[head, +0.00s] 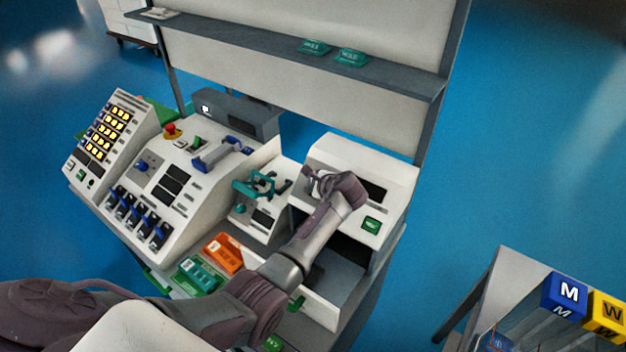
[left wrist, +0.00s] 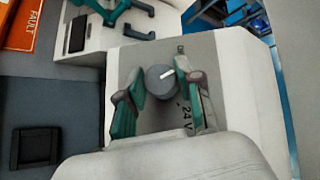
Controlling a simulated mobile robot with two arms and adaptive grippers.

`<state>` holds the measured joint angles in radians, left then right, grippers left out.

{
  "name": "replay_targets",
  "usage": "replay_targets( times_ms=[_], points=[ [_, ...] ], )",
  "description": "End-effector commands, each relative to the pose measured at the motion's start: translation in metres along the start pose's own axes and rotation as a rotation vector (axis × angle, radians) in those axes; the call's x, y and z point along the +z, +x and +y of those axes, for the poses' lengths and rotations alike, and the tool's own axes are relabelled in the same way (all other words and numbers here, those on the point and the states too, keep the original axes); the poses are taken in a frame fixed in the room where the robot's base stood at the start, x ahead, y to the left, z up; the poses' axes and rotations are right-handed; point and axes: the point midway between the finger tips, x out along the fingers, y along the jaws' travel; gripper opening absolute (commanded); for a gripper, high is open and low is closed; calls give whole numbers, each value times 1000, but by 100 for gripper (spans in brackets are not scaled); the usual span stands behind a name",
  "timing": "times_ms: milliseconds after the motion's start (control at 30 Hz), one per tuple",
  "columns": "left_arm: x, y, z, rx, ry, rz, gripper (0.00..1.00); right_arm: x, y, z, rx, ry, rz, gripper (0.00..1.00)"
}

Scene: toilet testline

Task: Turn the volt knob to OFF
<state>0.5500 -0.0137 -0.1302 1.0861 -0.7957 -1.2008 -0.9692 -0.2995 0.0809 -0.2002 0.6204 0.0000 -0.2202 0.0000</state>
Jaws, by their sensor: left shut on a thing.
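The volt knob (left wrist: 161,80) is a dark grey round dial with a white pointer mark, on a grey panel in the left wrist view. Its pointer slants a little up to the right. A "24 V" label (left wrist: 186,117) is partly visible below right of it. My left gripper (left wrist: 158,86) has its teal-padded fingers on both sides of the knob, shut on it. My right gripper is not in view.
A teal clamp fixture (head: 258,186) stands just left of the white box. An orange FAULT bin (head: 223,253) and a green bin (head: 198,274) lie in front. A sloped console (head: 175,190) with switches is further left. A shelf (head: 270,43) runs behind.

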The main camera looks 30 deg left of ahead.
Motion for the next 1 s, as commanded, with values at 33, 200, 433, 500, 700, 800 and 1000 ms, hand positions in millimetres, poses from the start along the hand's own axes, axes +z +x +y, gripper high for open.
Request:
replay_targets(
  times_ms=[33,200,433,500,700,800,1000],
  points=[
    [1,-1,-2,35,-32,2,1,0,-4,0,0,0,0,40],
    [1,-1,-3,150,-143,9,1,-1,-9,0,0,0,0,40],
    [1,0,-3,289,-276,15,1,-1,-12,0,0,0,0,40],
    [1,1,-3,326,-309,17,1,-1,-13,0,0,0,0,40],
    [1,2,-2,405,-384,21,1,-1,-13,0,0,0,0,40],
    [2,2,-3,430,-409,22,1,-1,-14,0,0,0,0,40],
    [1,2,-2,459,-436,24,1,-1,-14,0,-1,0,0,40]
  ],
)
